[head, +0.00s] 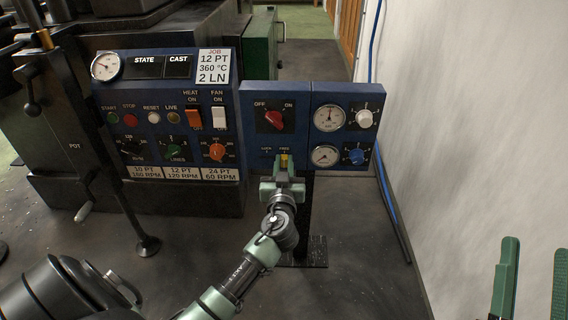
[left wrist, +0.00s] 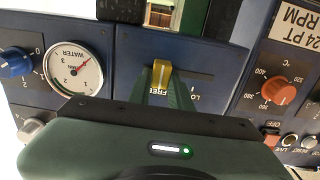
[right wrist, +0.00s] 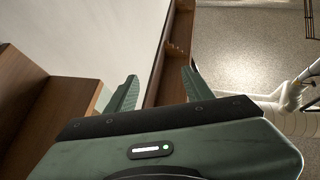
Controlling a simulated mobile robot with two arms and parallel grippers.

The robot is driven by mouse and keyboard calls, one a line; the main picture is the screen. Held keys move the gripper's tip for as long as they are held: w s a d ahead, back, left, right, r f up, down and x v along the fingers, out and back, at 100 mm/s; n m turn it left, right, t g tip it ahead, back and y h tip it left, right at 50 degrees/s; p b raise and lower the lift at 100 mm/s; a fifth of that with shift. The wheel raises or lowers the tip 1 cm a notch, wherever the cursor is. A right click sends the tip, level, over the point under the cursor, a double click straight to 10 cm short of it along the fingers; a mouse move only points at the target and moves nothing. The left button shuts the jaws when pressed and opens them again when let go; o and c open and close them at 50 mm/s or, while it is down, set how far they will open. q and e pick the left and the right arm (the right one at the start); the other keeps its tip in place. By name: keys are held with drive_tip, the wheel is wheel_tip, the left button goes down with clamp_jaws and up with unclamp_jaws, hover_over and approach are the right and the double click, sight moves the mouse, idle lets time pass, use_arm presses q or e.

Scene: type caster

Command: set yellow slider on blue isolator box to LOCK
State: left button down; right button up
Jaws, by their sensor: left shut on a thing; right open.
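The blue isolator box (head: 256,140) stands on a post, with a red OFF/ON knob on its upper half and a slot marked LOCK and FREE below. The yellow slider (head: 284,158) sits at the FREE end of the slot. It also shows in the left wrist view (left wrist: 161,74), where the picture is upside down and LOCK is to the right. My left gripper (head: 284,170) is shut on the yellow slider, its green fingers on either side of it. My right gripper (head: 537,248) is open and empty at the lower right, far from the box; its fingers also show in the right wrist view (right wrist: 158,84).
A gauge panel (head: 343,137) with white and blue knobs adjoins the box on the right. The control panel (head: 170,110) with buttons, switches and dials is on the left. A pale wall (head: 460,130) and a blue cable (head: 372,45) bound the right side.

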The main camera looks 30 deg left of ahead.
sight(265, 155)
use_arm(q)
drive_tip(key=shift+f, duration=0.1)
idle(0.7)
drive_tip(key=shift+s+a+f, duration=0.1)
drive_tip(key=shift+s+a, duration=0.1)
drive_tip(key=shift+a, duration=0.1)
drive_tip(key=s+a, duration=0.1)
drive_tip(key=a, duration=0.1)
drive_tip(key=s+a+b, duration=0.1)
drive_tip(key=a, duration=0.1)
drive_tip(key=shift+s, duration=0.2)
use_arm(e)
drive_tip(key=s+r+t, duration=0.1)
drive_tip(key=s+r, duration=0.1)
drive_tip(key=s+r+t, duration=0.1)
drive_tip(key=shift+d+r+t+y, duration=0.2)
drive_tip(key=shift+d+t+y, duration=0.05)
drive_tip(key=shift+t+y, duration=0.05)
use_arm(q)
drive_tip(key=c, duration=1.5)
unclamp_jaws()
drive_tip(key=shift+o, duration=1.1)
drive_tip(key=shift+s+a, duration=0.1)
drive_tip(key=shift+a, duration=0.05)
use_arm(e)
drive_tip(key=shift+a+y, duration=0.1)
drive_tip(key=shift+y, duration=0.2)
